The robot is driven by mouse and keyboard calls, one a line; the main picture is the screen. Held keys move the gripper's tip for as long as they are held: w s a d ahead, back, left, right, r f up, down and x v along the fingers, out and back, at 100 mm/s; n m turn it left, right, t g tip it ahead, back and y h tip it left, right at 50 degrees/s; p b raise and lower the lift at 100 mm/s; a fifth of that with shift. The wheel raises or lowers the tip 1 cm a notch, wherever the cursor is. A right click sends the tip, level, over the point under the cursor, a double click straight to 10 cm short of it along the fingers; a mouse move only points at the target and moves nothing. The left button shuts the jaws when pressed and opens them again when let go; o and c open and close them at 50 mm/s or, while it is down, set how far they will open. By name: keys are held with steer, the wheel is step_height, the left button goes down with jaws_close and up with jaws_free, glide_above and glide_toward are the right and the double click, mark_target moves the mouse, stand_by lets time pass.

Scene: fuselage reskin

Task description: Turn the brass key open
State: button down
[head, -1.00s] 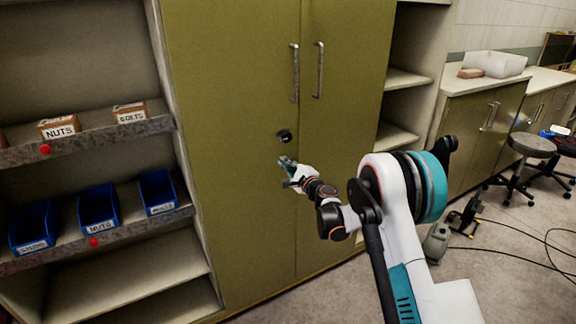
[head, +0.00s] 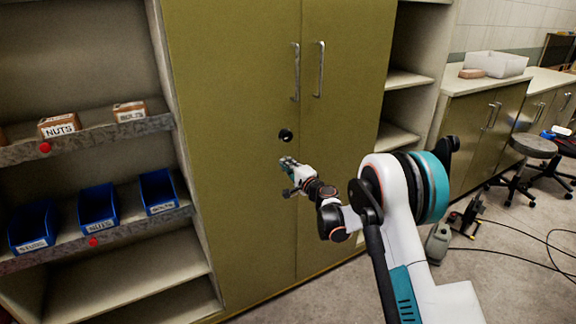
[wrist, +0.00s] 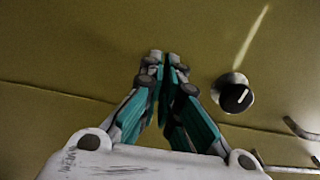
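The lock (head: 286,136) is a dark round fitting on the left door of the olive cabinet (head: 235,190), below the handles. In the wrist view the lock (wrist: 233,97) has a silver rim, a black face and a small pale bar on it. I cannot make out a brass colour or tell whether that bar is the key. My gripper (head: 287,162) is just below the lock in the head view, apart from it. In the wrist view my gripper (wrist: 165,57) has its fingertips nearly together with nothing between them, to the left of the lock.
Two vertical door handles (head: 295,72) (head: 319,69) are above the lock. Open shelves with blue bins (head: 98,208) and cardboard boxes (head: 59,126) stand left. A counter (head: 470,84), a stool (head: 533,145) and floor cables are right.

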steer(key=c, duration=1.8)
jaws_free()
steer(key=shift+a, duration=0.1)
steer(key=shift+c, duration=0.2)
steer(key=shift+s, duration=0.1)
steer(key=v, duration=1.2)
